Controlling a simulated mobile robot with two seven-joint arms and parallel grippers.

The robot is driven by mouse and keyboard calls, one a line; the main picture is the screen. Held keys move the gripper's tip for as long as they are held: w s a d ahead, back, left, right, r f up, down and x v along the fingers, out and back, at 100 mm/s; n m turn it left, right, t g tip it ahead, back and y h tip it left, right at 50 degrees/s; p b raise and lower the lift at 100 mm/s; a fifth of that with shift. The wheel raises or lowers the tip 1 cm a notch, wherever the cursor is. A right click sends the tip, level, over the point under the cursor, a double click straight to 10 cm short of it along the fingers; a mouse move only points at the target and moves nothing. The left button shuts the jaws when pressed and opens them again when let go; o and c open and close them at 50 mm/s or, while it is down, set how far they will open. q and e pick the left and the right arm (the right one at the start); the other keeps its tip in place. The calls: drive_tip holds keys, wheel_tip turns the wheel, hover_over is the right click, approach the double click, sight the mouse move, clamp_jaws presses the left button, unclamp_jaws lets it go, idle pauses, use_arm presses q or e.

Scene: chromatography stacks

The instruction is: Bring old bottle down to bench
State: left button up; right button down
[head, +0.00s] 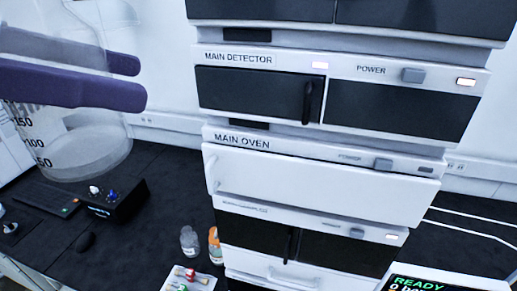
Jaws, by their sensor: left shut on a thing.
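A large clear bottle (85,150) with graduation marks 50, 100 and 150 shows at the left of the head view, upright or slightly tilted. My left gripper (138,82), with two purple fingers, is shut on the bottle around its upper part. The bottle appears close to the camera and held in the air, with the dark bench (150,225) seen behind and below it. Its top edge is cut off or hard to make out. My right gripper is not in view.
The instrument stack, with its main detector (258,92) and white main oven (320,180), stands at centre right. On the bench are a small clear bottle (189,241), an orange-capped bottle (214,246), a white tray (205,283), a black box (125,204) and a keyboard (45,199).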

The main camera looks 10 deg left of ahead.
use_arm(q)
drive_tip(key=shift+w+d+f+n+t+y+b, duration=1)
drive_tip(key=shift+w+f+b, duration=1.4)
drive_tip(key=shift+f+b, duration=9.3)
drive_tip(key=shift+w+d+f+n+t+y+b, duration=0.4)
drive_tip(key=shift+w+f+n+y+b, duration=1.55)
drive_tip(key=shift+f+b, duration=9.7)
drive_tip(key=shift+w+d+f+n+t+y+b, duration=0.7)
drive_tip(key=shift+w+f+b, duration=2.1)
drive_tip(key=shift+f+b, duration=8.85)
drive_tip(key=f+p, duration=0.8)
drive_tip(key=shift+a, duration=0.2)
